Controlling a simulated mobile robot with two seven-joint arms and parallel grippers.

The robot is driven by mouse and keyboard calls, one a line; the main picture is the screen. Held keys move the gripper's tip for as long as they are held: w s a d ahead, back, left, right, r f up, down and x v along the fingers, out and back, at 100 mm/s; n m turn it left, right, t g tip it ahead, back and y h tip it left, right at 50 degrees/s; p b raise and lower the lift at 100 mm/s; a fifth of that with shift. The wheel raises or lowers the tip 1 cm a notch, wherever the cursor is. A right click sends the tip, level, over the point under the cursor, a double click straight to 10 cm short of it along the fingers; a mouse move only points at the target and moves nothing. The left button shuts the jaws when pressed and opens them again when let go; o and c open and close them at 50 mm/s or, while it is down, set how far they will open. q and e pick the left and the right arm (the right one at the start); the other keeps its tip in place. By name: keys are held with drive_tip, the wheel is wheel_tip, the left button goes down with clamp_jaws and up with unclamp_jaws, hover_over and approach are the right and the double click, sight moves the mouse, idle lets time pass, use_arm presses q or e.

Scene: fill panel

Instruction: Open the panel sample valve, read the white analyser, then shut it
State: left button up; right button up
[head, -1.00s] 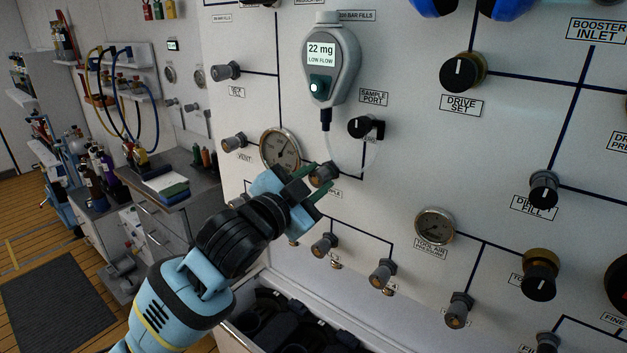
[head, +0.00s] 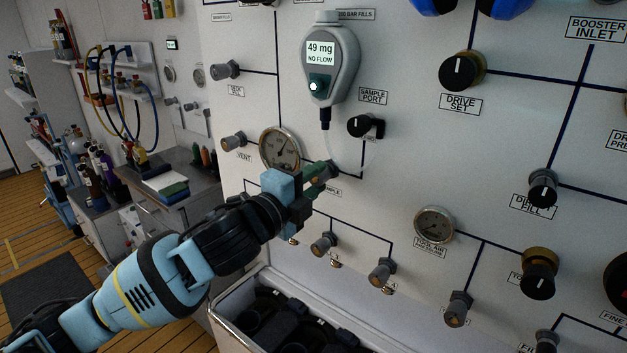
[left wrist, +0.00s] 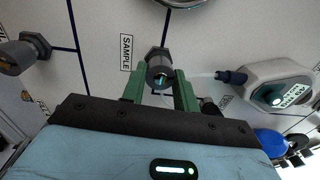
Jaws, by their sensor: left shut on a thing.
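The sample valve (head: 329,171) is a small grey knob on the white panel, right of the round gauge. Its label is partly hidden in the head view but reads SAMPLE in the left wrist view. My left gripper (head: 319,180) is shut on this knob. In the left wrist view, its green fingers lie on both sides of the sample valve (left wrist: 160,70). The white analyser (head: 346,75) hangs above, its screen reading 49 mg, NO FLOW, with a lit green button. It also shows in the left wrist view (left wrist: 283,76). My right gripper is out of view.
The vent knob (head: 234,142) and round gauge (head: 280,149) are left of the valve. The sample port (head: 361,126) is above right, with a clear tube near it. Several fill knobs sit below, above an open bin (head: 232,325) of dark items.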

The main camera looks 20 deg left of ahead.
use_arm(q)
drive_tip(key=shift+f+m, duration=0.2)
drive_tip(key=shift+m, duration=1)
drive_tip(key=o, duration=1)
drive_tip(key=shift+c, duration=0.2)
drive_tip(key=shift+r, duration=0.1)
drive_tip(key=shift+s, duration=0.15)
drive_tip(key=v, duration=0.7)
drive_tip(key=shift+s+a, duration=0.2)
